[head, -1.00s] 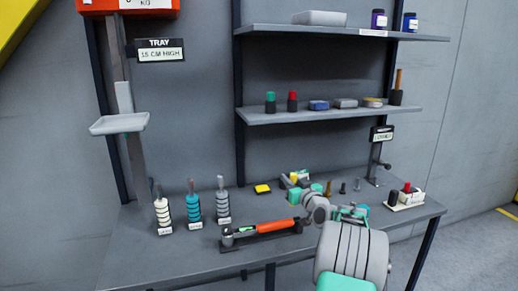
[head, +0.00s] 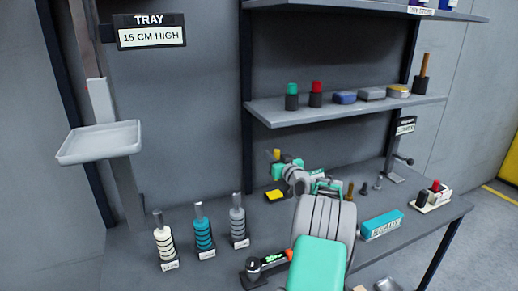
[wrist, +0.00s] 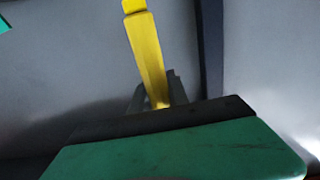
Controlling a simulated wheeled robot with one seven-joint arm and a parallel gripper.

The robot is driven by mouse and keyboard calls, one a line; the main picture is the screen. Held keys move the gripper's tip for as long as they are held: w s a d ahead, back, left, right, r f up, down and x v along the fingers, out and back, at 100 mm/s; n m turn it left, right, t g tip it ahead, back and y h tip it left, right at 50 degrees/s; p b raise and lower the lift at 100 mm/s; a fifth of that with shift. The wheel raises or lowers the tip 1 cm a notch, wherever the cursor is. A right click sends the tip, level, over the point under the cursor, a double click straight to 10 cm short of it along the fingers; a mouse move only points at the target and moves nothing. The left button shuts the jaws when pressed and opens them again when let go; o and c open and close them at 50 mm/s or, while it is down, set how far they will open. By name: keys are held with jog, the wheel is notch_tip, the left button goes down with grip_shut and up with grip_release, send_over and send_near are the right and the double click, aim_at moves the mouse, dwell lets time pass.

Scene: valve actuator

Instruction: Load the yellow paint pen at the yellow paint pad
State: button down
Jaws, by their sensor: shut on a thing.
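My gripper (head: 278,164) is shut on the yellow paint pen (head: 277,154). The pen stands up out of the jaws, and its yellow body also shows in the wrist view (wrist: 147,50), above the green gripper body. The yellow paint pad (head: 275,196) is a small yellow block on the bench, below and slightly left of the gripper in the head view. The pen is apart from the pad, held above bench level. The pen's lower end is hidden by the jaws.
Three ringed posts, white (head: 163,240), teal (head: 203,235) and grey (head: 238,225), stand at the bench's left. A teal box (head: 382,225) lies right of my arm. A tool with an orange end (head: 270,262) is partly behind my arm. A shelf (head: 345,110) hangs above.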

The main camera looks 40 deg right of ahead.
jog(key=f, duration=0.3)
jog(key=f+b, duration=0.1)
jog(key=f, duration=0.2)
jog(key=shift+w, duration=0.2)
jog(key=shift+f+b, duration=0.55)
jog(key=shift+b, duration=0.35)
dwell(1.3)
notch_tip(320, 180, up, 7)
jog(key=shift+p, duration=0.45)
dwell(0.3)
jog(key=shift+r, duration=0.1)
dwell(0.3)
